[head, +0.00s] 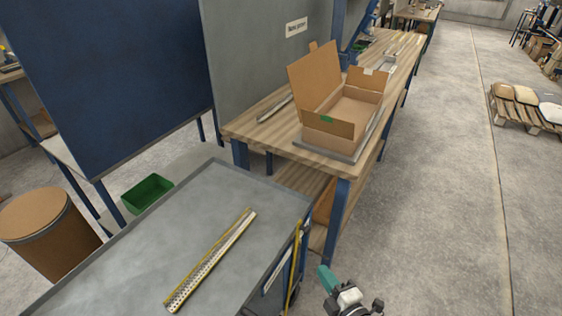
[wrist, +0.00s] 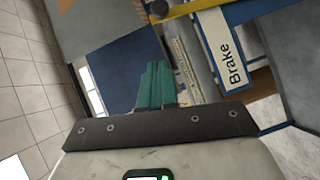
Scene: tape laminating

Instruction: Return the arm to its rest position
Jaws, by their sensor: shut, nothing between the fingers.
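My gripper (head: 325,276) shows at the bottom of the head view, right of the grey table's corner. Its teal fingers point up and to the left, over the floor beside the table. In the wrist view the teal fingers (wrist: 154,85) are together, with nothing between them. My wrist is white and grey, and the rest of my arm is out of the head view.
The grey-topped table (head: 150,250) bears a perforated metal strip (head: 210,262). A yellow bar (head: 295,265) runs along its side. A wooden workbench (head: 262,127) holds an open cardboard box (head: 335,127). Floor (head: 440,230) to the right is clear; a pallet (head: 525,115) stands beyond.

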